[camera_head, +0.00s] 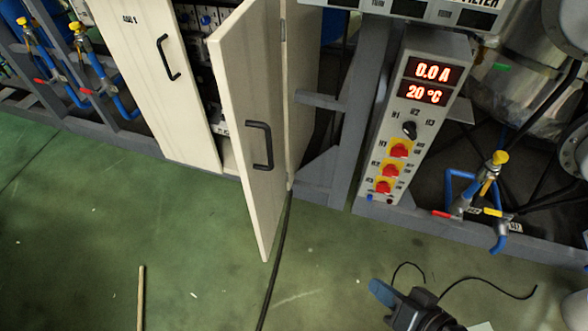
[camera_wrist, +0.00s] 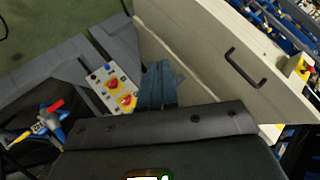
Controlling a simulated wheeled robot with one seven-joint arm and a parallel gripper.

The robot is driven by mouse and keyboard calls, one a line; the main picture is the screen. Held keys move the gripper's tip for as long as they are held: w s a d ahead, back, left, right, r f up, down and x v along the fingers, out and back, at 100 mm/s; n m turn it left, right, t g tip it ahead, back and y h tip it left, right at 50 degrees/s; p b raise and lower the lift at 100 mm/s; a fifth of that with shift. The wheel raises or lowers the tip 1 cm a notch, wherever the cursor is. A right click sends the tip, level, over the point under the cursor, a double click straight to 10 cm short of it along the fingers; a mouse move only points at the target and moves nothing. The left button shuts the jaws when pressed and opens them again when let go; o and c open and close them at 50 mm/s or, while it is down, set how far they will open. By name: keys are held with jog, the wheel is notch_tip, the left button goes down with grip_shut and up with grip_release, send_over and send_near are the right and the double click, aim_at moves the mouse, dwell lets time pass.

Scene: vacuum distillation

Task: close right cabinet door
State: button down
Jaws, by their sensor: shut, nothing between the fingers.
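The right cabinet door (camera_head: 245,100) is cream and stands partly open, its free edge swung out over the floor. Its black handle (camera_head: 260,145) is on the face that shows. In the wrist view the door (camera_wrist: 190,50) and handle (camera_wrist: 246,68) lie ahead and to the right of the fingers. My gripper (camera_head: 382,292) is low at the right of the door in the head view, apart from it. In the wrist view its blue fingers (camera_wrist: 158,85) are together and empty. The left cabinet door (camera_head: 150,75) is closed.
A control panel (camera_head: 410,120) with red-yellow knobs stands right of the cabinet. Blue pipes with a yellow valve (camera_head: 490,180) are farther right. A black cable (camera_head: 275,270) runs on the floor below the door. A thin stick (camera_head: 140,298) lies on the left. The green floor (camera_head: 90,220) is mostly clear.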

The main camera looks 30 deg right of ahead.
jog(key=w+f+m+y+b, duration=0.25)
jog(key=w+y, duration=0.25)
jog(key=w, duration=0.8)
jog(key=w+d+r+t+y, duration=0.3)
jog(key=w+d+r+y, duration=0.15)
jog(key=w+r, duration=0.35)
jog(key=x, duration=1.4)
jog(key=shift+s+a+y, duration=0.15)
jog(key=shift+a+y, duration=0.2)
jog(key=shift+a, duration=0.15)
jog(key=shift+a+r, duration=0.1)
